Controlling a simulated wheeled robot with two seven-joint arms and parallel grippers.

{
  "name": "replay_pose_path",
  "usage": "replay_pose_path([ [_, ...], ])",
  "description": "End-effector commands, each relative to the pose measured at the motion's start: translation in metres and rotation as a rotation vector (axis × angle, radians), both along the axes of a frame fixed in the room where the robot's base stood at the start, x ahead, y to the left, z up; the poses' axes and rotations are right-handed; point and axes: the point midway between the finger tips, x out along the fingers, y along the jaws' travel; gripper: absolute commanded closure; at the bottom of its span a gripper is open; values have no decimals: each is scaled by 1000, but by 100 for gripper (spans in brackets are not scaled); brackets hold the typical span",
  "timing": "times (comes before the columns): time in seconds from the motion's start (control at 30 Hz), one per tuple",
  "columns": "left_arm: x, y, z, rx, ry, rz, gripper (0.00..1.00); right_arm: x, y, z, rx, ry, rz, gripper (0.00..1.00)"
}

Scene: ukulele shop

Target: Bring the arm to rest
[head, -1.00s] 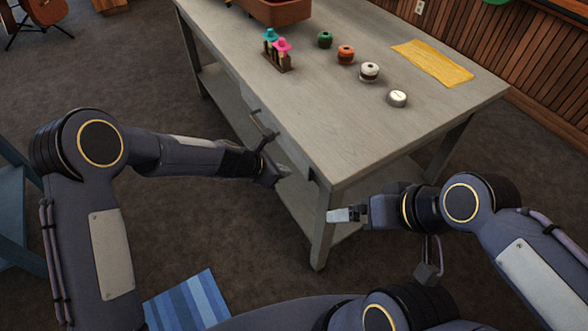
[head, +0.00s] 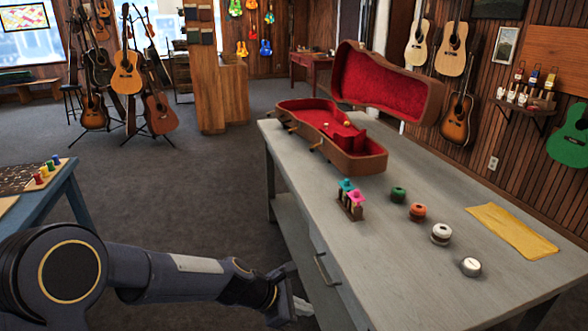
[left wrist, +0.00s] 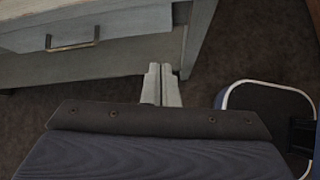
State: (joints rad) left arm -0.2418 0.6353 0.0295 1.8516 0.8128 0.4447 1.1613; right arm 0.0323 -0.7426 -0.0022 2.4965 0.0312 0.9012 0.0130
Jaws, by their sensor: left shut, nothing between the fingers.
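My left arm comes in from the lower left in the head view. Its gripper (head: 300,306) is beside the near side of the grey workbench (head: 400,215), below the tabletop and close to the drawer handle (head: 321,269), apart from it. In the left wrist view the gripper's fingers (left wrist: 161,85) are together with nothing between them. The drawer front with its handle (left wrist: 73,45) shows beyond them at the upper left. My right gripper is not in the head view now.
On the bench are an open red-lined case (head: 330,135), a small rack with pink and teal pieces (head: 350,200), several round spools or tins (head: 441,234) and a yellow cloth (head: 512,232). A blue table (head: 62,195) stands at left. Carpet between is clear.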

Motion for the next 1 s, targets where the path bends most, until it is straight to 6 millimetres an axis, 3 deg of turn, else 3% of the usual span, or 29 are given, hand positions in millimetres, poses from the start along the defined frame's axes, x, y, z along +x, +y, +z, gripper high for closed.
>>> replay_pose_path([
  [0.03, -6, 20, 32, 21, -88, -53, 100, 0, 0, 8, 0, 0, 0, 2],
  [0.2, -50, 86, 103, 155, -386, -297, 100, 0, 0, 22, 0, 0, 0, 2],
  [0.4, -121, 152, 151, 379, -682, -582, 100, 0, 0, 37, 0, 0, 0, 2],
  [0.53, -171, 187, 164, 549, -825, -768, 100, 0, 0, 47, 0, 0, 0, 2],
  [0.7, -220, 217, 163, 742, -927, -972, 100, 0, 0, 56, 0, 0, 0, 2],
  [0.83, -241, 228, 158, 825, -953, -1067, 100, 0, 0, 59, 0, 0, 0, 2],
  [1.0, -247, 231, 155, 854, -960, -1102, 100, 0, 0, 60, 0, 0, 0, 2],
])
